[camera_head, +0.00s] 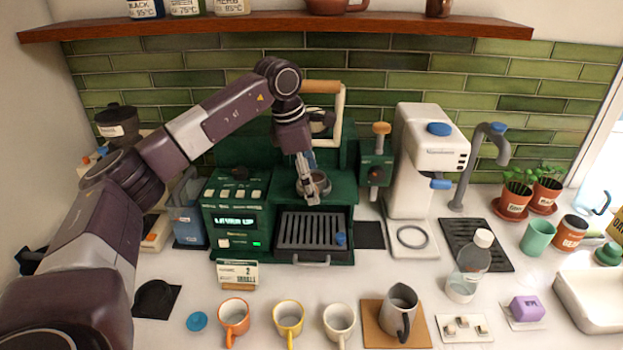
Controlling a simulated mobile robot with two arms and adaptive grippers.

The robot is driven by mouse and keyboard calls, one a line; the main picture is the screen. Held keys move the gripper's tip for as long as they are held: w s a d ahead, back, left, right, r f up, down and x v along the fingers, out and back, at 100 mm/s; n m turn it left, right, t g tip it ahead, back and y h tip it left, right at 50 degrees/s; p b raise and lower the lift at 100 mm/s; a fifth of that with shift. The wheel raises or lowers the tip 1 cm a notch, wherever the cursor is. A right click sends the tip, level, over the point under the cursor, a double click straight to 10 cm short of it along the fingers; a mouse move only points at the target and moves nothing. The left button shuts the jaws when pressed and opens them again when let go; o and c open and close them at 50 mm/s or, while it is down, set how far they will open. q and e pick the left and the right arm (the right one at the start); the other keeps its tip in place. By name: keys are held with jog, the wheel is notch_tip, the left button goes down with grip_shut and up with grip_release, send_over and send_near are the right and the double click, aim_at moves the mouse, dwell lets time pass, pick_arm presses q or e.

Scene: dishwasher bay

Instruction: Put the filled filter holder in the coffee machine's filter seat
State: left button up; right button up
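The green coffee machine (230,192) stands at the back of the counter, with a dark drip grate (312,230) low in its bay. The filter holder (322,183) shows as a round grey metal cup under the machine's head, above the grate. My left gripper (309,198) reaches down in front of it, its fingers close together at the cup's front, seemingly shut on the handle. The fingers hide the handle and part of the cup. The filter seat and the cup's contents are hidden, so I cannot tell whether the cup is seated. My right gripper is not in view.
A small green grinder-like unit (376,170) and a white machine (410,155) stand to the right. Several mugs, including an orange one (234,317), line the front, with a grey pitcher (399,310) on a brown mat. A wooden shelf (270,24) runs above.

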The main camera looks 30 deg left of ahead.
pick_arm(q)
jog(key=o, duration=1.3)
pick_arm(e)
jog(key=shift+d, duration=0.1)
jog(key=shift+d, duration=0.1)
pick_arm(q)
jog(key=shift+s+r, duration=0.1)
jog(key=shift+r, duration=0.25)
jog(key=shift+s+a+r, duration=0.2)
jog(key=shift+r, duration=0.05)
jog(key=s+a, duration=0.1)
jog(key=s, duration=0.2)
jog(key=s+a, duration=0.2)
jog(key=s, duration=0.2)
jog(key=s+a, duration=0.2)
jog(key=s, duration=0.1)
jog(key=shift+s, duration=0.3)
